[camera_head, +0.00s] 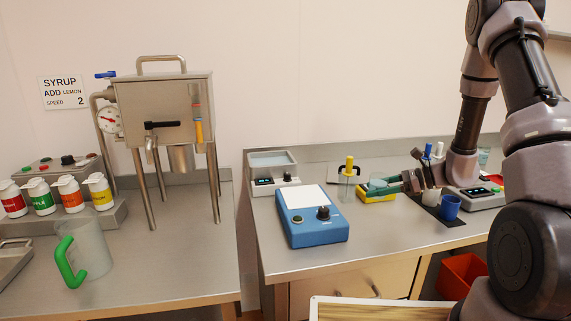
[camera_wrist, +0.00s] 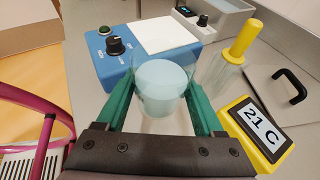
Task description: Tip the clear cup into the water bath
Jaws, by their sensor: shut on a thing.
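My gripper (camera_wrist: 160,92) has green fingers and is shut on the clear cup (camera_wrist: 165,68), one finger on each side. The cup holds something pale blue-white. In the head view, my gripper (camera_head: 394,182) and the small-looking cup (camera_head: 377,184) are above the right bench, beside the yellow display box. The water bath (camera_head: 272,160) is a grey unit with a clear-walled basin and a dark display, at the back left of that bench. Part of it shows at the top of the wrist view (camera_wrist: 215,18). The cup is apart from it.
A blue stirrer plate (camera_head: 312,222) with a white top stands in front of the bath. A yellow-handled tool (camera_head: 349,166) stands in a clear vessel between bath and cup. The yellow box (camera_wrist: 258,132) reads 21 C. A metal lid (camera_wrist: 290,112) lies nearby. A blue cup (camera_head: 450,207) stands right.

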